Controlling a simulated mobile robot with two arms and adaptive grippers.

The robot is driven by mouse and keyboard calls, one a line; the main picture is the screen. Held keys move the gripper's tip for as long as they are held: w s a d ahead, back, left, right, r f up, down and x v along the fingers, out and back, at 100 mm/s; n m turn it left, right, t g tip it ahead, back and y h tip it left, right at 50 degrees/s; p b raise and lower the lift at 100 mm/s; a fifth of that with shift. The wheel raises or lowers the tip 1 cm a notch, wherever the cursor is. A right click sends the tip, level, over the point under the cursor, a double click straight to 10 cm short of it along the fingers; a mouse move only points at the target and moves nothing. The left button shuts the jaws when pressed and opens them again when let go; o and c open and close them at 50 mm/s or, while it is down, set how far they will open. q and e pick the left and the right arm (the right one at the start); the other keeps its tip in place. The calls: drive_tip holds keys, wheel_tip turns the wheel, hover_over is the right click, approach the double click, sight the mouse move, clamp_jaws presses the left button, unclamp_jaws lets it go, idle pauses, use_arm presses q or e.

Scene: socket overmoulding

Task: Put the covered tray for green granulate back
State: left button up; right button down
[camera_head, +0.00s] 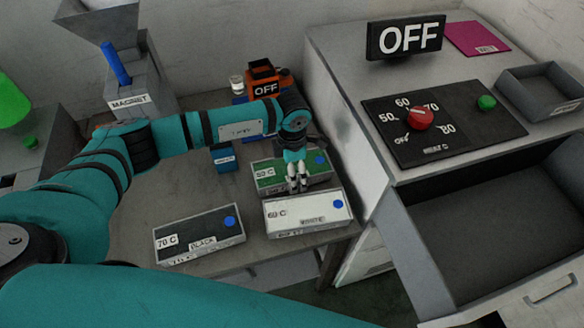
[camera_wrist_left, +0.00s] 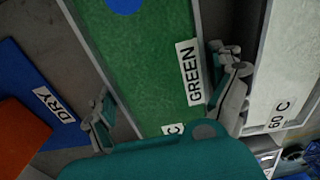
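The green granulate tray (camera_head: 265,180) stands on the table, with a green top, a blue dot and a temperature label. In the left wrist view its green top (camera_wrist_left: 150,60) fills the middle, with a GREEN label. My left gripper (camera_head: 298,187) points down over the tray's front part. In the left wrist view my left gripper (camera_wrist_left: 165,100) is open, one finger near each long side of the tray. I cannot tell whether the fingers touch it. My right gripper is out of view.
A white tray (camera_head: 305,214) labelled 60 C sits close in front of the green one. A black tray (camera_head: 200,236) labelled 70 C lies to the left. A small blue box (camera_head: 223,158) stands behind. A grey cabinet (camera_head: 355,150) with an open drawer rises at the right.

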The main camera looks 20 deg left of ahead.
use_arm(q)
drive_tip(key=shift+r, duration=0.5)
wheel_tip(320, 180, up, 11)
drive_tip(key=b, duration=0.2)
drive_tip(key=shift+r+b, duration=0.1)
drive_tip(key=shift+b, duration=0.3)
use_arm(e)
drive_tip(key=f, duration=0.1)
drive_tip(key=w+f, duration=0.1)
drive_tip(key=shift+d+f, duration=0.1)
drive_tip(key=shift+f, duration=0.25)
use_arm(q)
drive_tip(key=shift+s, duration=0.1)
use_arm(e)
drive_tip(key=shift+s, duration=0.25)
